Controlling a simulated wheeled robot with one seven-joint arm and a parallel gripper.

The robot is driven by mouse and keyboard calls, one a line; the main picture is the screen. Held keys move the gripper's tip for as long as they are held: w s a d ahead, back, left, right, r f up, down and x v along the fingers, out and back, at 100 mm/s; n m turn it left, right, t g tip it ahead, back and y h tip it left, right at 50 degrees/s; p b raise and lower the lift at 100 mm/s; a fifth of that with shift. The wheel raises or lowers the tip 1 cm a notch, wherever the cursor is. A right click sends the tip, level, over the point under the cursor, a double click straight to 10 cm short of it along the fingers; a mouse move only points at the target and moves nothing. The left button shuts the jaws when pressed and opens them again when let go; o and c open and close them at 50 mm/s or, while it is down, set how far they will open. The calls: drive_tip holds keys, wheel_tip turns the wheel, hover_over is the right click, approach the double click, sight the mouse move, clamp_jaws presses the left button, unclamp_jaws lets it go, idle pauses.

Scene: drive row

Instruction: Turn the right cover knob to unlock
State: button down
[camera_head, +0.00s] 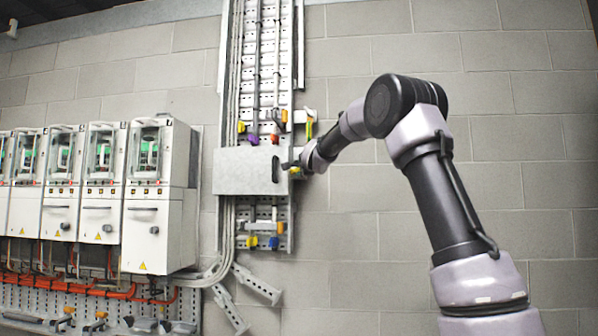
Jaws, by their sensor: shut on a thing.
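A light grey rectangular cover (240,171) is mounted across a vertical perforated cable tray on the wall. The dark right cover knob (275,169) stands upright near the cover's right edge. My gripper (284,165) reaches in from the right at that edge, with its fingertips at the knob. It is shut on the right cover knob. The fingers are small and dark here, so their exact hold and the knob's turn angle are hard to make out. No left knob can be made out on the cover.
The cable tray (268,60) carries cables and coloured clamps above and below the cover. Several white drive cabinets (155,235) line the wall at left, with orange cables under them. Loose-looking metal brackets (257,284) angle out below. The block wall at right is bare behind my arm.

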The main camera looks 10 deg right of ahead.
drive_tip(key=shift+a+n+g, duration=0.3)
drive_tip(key=shift+n+g, duration=0.2)
drive_tip(key=shift+n, duration=0.6)
drive_tip(key=n+g+h, duration=0.1)
drive_tip(key=n, duration=0.1)
drive_tip(key=n+g+h, duration=0.1)
drive_tip(key=n, duration=0.1)
drive_tip(key=shift+d+r+n, duration=0.1)
drive_tip(key=shift+r+n, duration=0.05)
drive_tip(key=shift+n, duration=0.25)
drive_tip(key=shift+n+g+h, duration=0.5)
drive_tip(key=shift+n+h, duration=0.2)
drive_tip(key=shift+n, duration=0.5)
drive_tip(key=n+h, duration=0.1)
drive_tip(key=n, duration=0.1)
drive_tip(key=shift+w+n+g+h, duration=0.1)
drive_tip(key=shift+n+g+h, duration=0.3)
drive_tip(key=c, duration=0.9)
unclamp_jaws()
drive_tip(key=shift+o, duration=0.2)
drive_tip(key=shift+r, duration=0.1)
